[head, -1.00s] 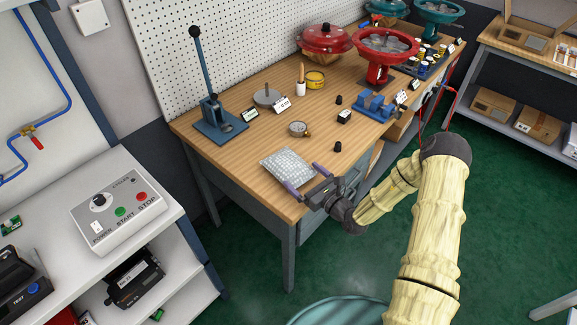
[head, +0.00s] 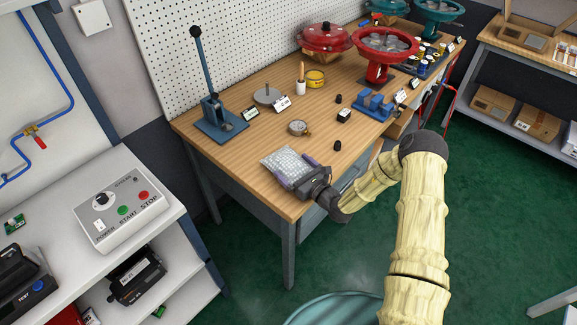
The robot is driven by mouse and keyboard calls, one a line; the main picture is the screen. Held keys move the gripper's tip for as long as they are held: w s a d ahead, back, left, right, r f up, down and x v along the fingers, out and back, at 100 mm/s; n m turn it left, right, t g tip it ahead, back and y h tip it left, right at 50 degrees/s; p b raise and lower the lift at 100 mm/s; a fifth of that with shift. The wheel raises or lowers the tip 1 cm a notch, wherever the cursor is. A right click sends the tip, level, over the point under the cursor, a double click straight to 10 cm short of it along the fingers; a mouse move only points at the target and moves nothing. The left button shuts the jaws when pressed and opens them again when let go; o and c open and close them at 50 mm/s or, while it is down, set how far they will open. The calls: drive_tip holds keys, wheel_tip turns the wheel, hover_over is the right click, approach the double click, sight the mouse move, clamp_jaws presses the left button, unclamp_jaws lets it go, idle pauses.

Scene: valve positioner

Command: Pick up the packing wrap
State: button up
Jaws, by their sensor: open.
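The packing wrap (head: 282,161) is a pale, bubbly bundle lying near the front left corner of the wooden workbench (head: 240,164). My gripper (head: 299,173) is open, with its two purple fingers at the right end of the wrap. One finger shows along the wrap's near side and the other close to its far right side. The wrap appears to be partly between them. I cannot tell whether either finger touches it.
A pressure gauge (head: 299,128) and a small black knob (head: 337,146) lie beyond the wrap. A blue lever press (head: 215,118) stands at the back left. Bare bench top lies left of the wrap. A control box (head: 121,205) sits on the left shelf.

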drive_tip(key=c, duration=0.7)
drive_tip(key=shift+r, duration=0.15)
wheel_tip(320, 180, up, 10)
drive_tip(key=shift+f+b, duration=0.1)
drive_tip(key=shift+b, duration=0.35)
idle(0.3)
